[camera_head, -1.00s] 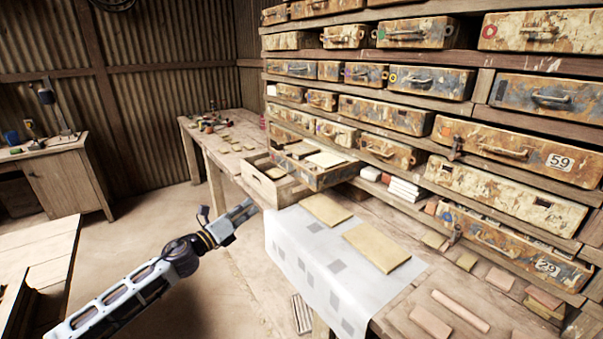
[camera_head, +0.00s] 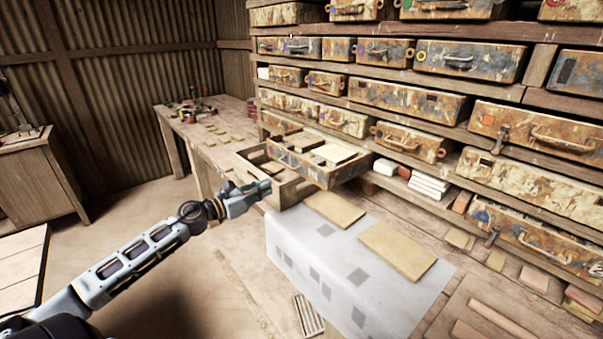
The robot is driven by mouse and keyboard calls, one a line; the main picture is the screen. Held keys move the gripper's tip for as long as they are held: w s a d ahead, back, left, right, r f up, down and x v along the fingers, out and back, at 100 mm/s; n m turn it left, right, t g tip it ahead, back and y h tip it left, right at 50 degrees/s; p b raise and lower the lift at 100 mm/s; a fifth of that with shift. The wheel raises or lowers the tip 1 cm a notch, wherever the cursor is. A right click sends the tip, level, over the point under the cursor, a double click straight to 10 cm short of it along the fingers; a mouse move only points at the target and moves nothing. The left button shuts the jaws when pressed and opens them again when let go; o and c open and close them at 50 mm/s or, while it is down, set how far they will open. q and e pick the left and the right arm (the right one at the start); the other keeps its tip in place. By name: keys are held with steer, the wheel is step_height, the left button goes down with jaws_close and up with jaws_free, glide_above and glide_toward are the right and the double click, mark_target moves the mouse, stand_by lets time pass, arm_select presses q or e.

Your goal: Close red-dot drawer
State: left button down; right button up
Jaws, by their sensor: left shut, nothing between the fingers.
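One drawer (camera_head: 290,165) stands pulled out from the shelf wall, with several flat tiles in it; its front is weathered and patchy. I cannot make out a red dot on this front. A red mark shows on a shut drawer (camera_head: 570,10) at the top right, cut by the picture edge. My left gripper (camera_head: 265,187) is shut and empty, pointing right, in front of the wooden crate beside the open drawer. It is left of and nearer than the drawer front; I cannot tell whether it touches the crate. My right gripper is not in view.
The wooden crate (camera_head: 247,160) sits on the bench left of and under the open drawer. Two tan boards (camera_head: 398,250) lie on a pale cloth (camera_head: 300,262). White blocks (camera_head: 428,186) sit on the shelf. Floor (camera_head: 125,225) left of the bench is clear.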

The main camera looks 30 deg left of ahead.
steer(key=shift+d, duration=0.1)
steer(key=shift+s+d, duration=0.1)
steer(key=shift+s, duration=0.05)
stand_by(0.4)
